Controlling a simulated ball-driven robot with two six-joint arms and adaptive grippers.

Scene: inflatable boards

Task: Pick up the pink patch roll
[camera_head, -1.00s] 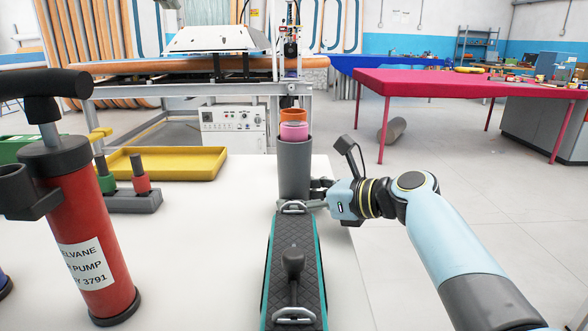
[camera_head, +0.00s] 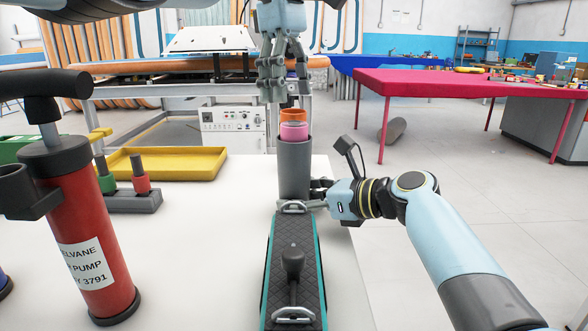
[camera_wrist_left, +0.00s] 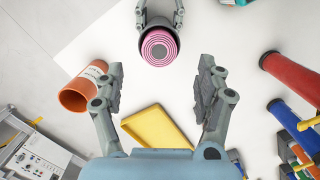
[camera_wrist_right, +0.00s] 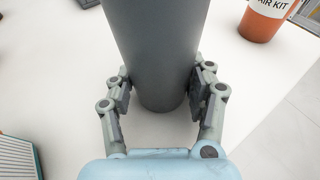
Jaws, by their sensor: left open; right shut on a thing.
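The pink patch roll (camera_head: 294,131) stands upright in a dark grey tube (camera_head: 294,172) with its top showing above the rim. From above, in the left wrist view, the pink roll (camera_wrist_left: 159,47) shows ringed end layers. My right gripper (camera_head: 318,190) is shut on the grey tube, low on its side; the right wrist view shows both fingers against the tube (camera_wrist_right: 155,50). My left gripper (camera_head: 281,97) is open and empty, pointing down above the tube in the head view. In the left wrist view the roll lies ahead, beyond the open fingers (camera_wrist_left: 158,75).
An orange kit cylinder (camera_wrist_left: 78,98) stands behind the tube. A teal-edged dark board (camera_head: 293,265) lies in front of it. A yellow tray (camera_head: 165,164) and a red pump (camera_head: 90,230) stand to the left.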

